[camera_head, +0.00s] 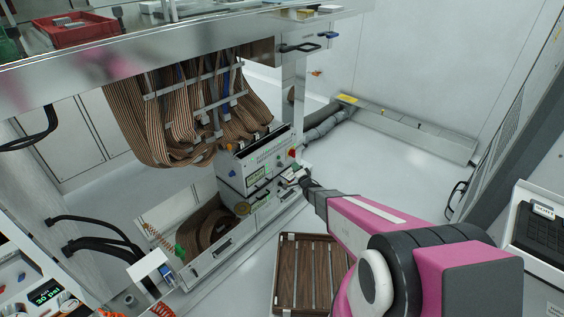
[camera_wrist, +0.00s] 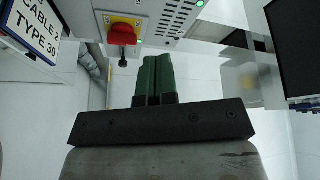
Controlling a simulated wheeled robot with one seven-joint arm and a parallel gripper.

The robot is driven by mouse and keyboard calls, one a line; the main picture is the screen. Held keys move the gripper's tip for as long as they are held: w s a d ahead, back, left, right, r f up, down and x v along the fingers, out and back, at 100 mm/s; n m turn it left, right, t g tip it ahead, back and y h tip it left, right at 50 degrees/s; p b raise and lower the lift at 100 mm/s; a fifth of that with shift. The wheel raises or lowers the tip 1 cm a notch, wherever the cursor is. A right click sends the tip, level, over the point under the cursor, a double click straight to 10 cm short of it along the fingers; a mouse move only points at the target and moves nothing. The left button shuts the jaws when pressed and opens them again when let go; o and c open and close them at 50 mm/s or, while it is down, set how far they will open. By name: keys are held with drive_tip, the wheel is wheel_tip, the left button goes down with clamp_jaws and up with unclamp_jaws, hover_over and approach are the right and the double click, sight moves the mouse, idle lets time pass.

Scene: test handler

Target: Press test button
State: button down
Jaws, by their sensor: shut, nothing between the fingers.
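The grey test handler box (camera_head: 262,152) stands under the bench with a small lit display (camera_head: 257,173) on its front. A red knob (camera_head: 292,152) sits at its right end. In the wrist view the red knob (camera_wrist: 122,34) is on a yellow plate, and a green-lit button (camera_wrist: 200,3) shows at the top edge. I cannot read which control is the test button. My gripper (camera_wrist: 152,60) has green fingers pressed together and empty, below the panel in the wrist view, with no visible contact. In the head view my gripper (camera_head: 294,176) is close to the box's right front.
Brown ribbon cables (camera_head: 185,115) hang under the bench, left of the box. A slatted wooden crate (camera_head: 308,275) is on the floor in front. An open drawer (camera_head: 215,250) with a coiled cable is at lower left. A sign (camera_wrist: 36,28) reads "CABLE 2 TYPE 30".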

sight(279, 158)
drive_tip(key=shift+s+d+f+m+g+y, duration=0.3)
drive_tip(key=shift+s+g+y, duration=0.2)
drive_tip(key=shift+g, duration=0.2)
drive_tip(key=shift+s+d+f+m+g+y, duration=0.15)
drive_tip(key=shift+s+d+m+g+y, duration=0.2)
drive_tip(key=shift+s+g, duration=0.35)
drive_tip(key=shift+s+d+f+m+g+y, duration=0.3)
drive_tip(key=shift+s+g+y, duration=0.2)
drive_tip(key=shift+g, duration=0.2)
drive_tip(key=x, duration=1.4)
drive_tip(key=shift+w+r, duration=0.1)
drive_tip(key=shift+r, duration=0.05)
